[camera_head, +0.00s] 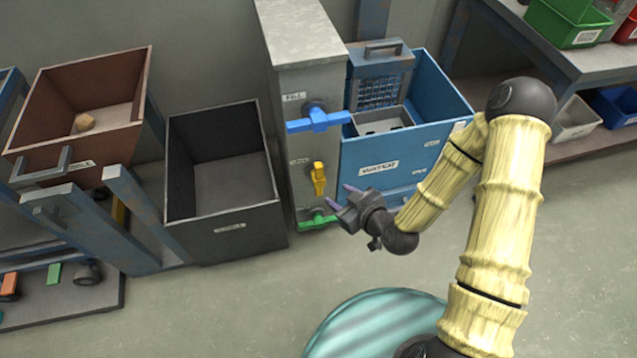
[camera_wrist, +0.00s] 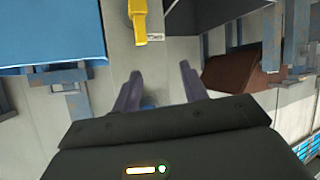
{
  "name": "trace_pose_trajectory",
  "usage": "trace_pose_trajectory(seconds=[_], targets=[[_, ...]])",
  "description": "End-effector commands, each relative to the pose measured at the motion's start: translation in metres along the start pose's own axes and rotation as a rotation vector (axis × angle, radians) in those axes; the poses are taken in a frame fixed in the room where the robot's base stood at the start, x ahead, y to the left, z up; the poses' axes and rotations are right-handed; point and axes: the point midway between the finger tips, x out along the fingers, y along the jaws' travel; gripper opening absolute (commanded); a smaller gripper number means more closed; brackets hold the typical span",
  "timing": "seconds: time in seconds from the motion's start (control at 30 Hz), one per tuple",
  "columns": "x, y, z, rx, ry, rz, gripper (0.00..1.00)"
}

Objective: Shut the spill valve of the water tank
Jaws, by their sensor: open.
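A grey column (camera_head: 300,150) stands left of the blue water tank (camera_head: 415,145), which is labelled WATER. It carries a blue handle (camera_head: 318,119) set crosswise at the top, a yellow handle (camera_head: 318,178) set upright in the middle, and a green handle (camera_head: 318,221) set crosswise near the floor. I cannot read which one is labelled spill. My gripper (camera_head: 343,197) is open and empty, just right of the column between the yellow and green handles. In the wrist view, my open fingers (camera_wrist: 158,85) show apart from the yellow handle (camera_wrist: 139,22), which hangs at the top.
A dark open bin (camera_head: 225,222) stands left of the column. Farther left, a brown box (camera_head: 90,150) on a blue frame holds a tan lump. A shelf (camera_head: 560,60) with coloured bins is at the back right. The floor in front (camera_head: 240,310) is clear.

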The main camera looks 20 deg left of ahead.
Motion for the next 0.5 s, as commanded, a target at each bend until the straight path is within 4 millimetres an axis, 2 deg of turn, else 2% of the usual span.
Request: trace_pose_trajectory(seconds=[0.03,0.2,0.33,0.5], targets=[[0.017,-0.012,0.023,0.015,0.051,0.005,0.44],[0.041,-0.029,0.045,0.058,0.235,0.087,0.44],[0.051,-0.034,0.066,0.114,0.348,0.193,0.44],[0.052,-0.031,0.087,0.181,0.432,0.33,0.44]])
